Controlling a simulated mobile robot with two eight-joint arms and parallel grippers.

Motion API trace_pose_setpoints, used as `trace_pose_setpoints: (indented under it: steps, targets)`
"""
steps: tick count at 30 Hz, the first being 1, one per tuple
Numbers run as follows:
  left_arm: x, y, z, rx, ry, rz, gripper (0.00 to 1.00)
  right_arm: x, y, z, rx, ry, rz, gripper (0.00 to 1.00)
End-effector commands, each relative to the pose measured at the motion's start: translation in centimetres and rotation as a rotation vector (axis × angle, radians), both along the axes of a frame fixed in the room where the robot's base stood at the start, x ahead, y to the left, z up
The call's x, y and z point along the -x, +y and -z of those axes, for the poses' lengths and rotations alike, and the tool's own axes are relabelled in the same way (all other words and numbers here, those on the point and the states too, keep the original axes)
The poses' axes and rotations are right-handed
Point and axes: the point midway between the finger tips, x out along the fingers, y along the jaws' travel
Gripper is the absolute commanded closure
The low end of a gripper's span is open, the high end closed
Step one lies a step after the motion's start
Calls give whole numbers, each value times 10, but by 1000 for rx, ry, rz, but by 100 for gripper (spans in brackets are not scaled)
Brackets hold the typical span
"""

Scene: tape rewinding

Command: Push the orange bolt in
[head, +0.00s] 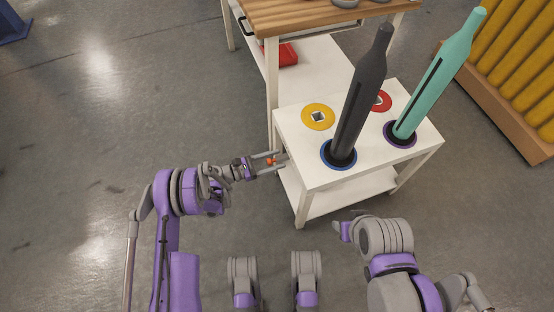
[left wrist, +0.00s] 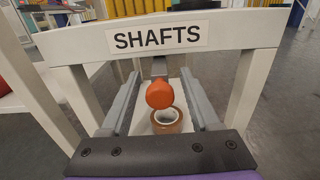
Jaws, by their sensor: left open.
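The orange bolt (head: 271,161) sticks out from the left side of the white table, near its top edge. In the left wrist view the bolt's round orange head (left wrist: 160,94) faces me on a grey stem, below the SHAFTS label (left wrist: 156,37). My left gripper (head: 276,161) is open, with one finger on each side of the bolt. In the left wrist view I see gaps between the head and both fingers. My right gripper (head: 345,229) shows only in part at the lower right, away from the table.
The white table (head: 300,165) carries a dark shaft (head: 362,100) in a blue ring and a teal shaft (head: 440,75) in a purple ring. A yellow ring (head: 318,116) and a red ring (head: 381,101) lie behind. A brown roll (left wrist: 167,120) shows below the bolt. Open floor lies left.

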Motion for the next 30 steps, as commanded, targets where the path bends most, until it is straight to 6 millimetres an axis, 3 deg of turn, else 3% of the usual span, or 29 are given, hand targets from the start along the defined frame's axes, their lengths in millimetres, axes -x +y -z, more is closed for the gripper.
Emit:
trace_pose_setpoints:
  steps: [12,22,30]
  targets:
    - [-3,-8,0,0,0,0,39,0,0,1,0,0,0,50]
    - [-3,-8,0,0,0,0,99,0,0,1,0,0,0,50]
    - [-2,-8,0,-1,0,0,100,0,0,1,0,0,0,50]
